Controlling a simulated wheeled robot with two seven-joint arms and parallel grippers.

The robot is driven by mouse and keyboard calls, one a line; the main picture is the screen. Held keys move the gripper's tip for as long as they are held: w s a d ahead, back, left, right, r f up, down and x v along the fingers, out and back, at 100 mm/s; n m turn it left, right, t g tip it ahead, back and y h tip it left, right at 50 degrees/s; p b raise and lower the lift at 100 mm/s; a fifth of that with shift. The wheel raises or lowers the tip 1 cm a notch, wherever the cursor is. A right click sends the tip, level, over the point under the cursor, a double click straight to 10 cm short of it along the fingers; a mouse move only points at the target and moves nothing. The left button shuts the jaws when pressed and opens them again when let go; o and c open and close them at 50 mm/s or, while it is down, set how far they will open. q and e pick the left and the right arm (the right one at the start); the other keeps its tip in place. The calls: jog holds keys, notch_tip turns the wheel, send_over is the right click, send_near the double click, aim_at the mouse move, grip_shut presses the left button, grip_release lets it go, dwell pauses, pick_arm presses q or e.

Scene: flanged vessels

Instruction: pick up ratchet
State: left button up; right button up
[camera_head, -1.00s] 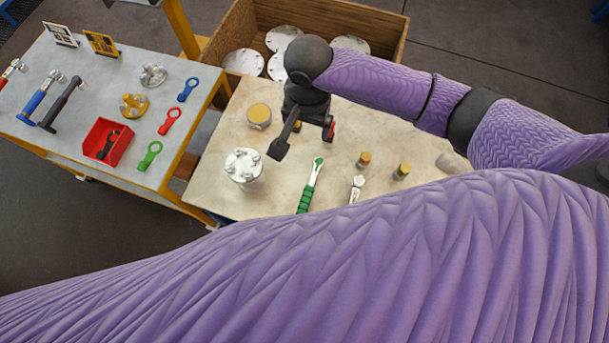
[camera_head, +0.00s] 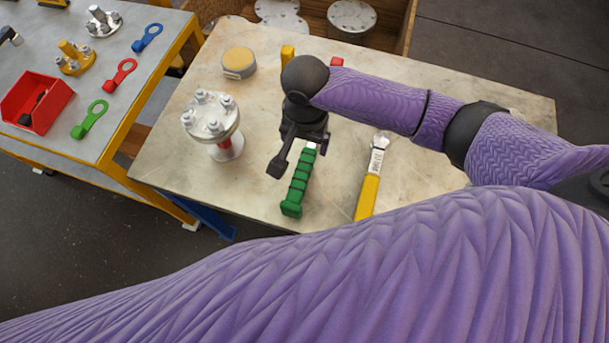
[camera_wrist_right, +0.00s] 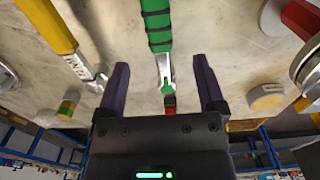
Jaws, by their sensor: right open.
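A ratchet with a green handle (camera_head: 297,184) lies on the pale table, its metal head hidden under my right gripper in the head view. A second tool, with a yellow handle (camera_head: 368,192), lies to its right. My right gripper (camera_head: 299,157) is open and empty above the head end of the green ratchet. In the right wrist view the green ratchet (camera_wrist_right: 157,27) lies in line with the gap between my open fingers (camera_wrist_right: 162,88), its metal head showing there. The yellow tool (camera_wrist_right: 52,28) is off to the left. My left gripper is not in view.
A flanged vessel (camera_head: 213,122) stands left of the green ratchet. A round yellow-topped part (camera_head: 238,62) lies behind it. A side table (camera_head: 137,92) holds a red bin (camera_head: 37,100) and ring-ended tools. A wooden crate (camera_head: 398,22) with round flanges stands behind. The table's right part is clear.

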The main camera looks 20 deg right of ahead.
aim_at(305, 162)
jog(key=f+b, duration=0.4)
jog(key=f, duration=0.6)
jog(key=shift+s, duration=0.2)
jog(key=shift+r, duration=0.1)
grip_shut()
